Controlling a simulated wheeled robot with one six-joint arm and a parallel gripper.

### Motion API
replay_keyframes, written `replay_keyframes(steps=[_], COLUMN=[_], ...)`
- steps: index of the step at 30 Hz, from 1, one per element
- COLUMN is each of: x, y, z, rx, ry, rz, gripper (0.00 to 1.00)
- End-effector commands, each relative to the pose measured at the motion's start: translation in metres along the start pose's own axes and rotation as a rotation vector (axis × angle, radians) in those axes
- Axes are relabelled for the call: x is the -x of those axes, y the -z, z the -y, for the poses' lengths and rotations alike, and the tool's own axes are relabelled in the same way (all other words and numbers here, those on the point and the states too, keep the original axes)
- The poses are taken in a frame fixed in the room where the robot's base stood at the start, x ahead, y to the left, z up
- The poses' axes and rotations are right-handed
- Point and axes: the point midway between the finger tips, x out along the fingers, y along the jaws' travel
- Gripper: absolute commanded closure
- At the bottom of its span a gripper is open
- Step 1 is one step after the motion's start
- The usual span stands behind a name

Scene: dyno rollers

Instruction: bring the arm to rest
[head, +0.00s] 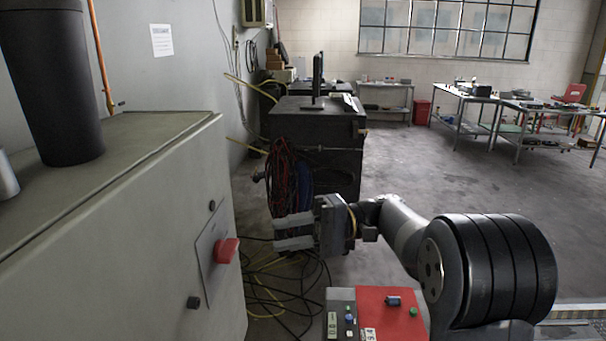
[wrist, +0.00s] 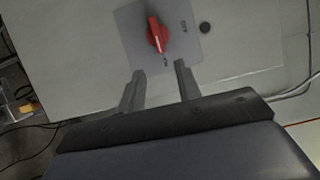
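My gripper (head: 277,233) is held out to the left at the end of my arm, in front of the grey cabinet (head: 140,230). Its two fingers are apart with nothing between them; the wrist view also shows the open gripper (wrist: 159,68). A red rotary switch (head: 226,251) sits on a plate on the cabinet's side. In the wrist view the red switch (wrist: 157,36) lies beyond the fingertips, apart from them. My arm reaches from the lower right.
A red and grey control box (head: 388,312) with buttons stands below my arm. A dark bench (head: 315,118) with hanging cables (head: 285,185) is behind the gripper. Loose cables lie on the floor. Work tables (head: 545,112) stand far right; the floor between is clear.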

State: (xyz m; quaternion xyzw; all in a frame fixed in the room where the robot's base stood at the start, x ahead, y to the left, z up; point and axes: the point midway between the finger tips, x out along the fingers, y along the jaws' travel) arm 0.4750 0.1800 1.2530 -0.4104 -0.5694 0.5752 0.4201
Motion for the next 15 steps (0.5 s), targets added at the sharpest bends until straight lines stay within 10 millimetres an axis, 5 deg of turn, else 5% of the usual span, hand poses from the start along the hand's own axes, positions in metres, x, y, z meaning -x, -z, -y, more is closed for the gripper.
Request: replay_keyframes(steps=[9, 15], x=[-0.06, -0.083], y=[-0.001, -0.001], z=[0.003, 0.002], rx=[-0.001, 0.0], ry=[0.0, 0.0], rz=[0.003, 0.002], gripper=[0.67, 0.67])
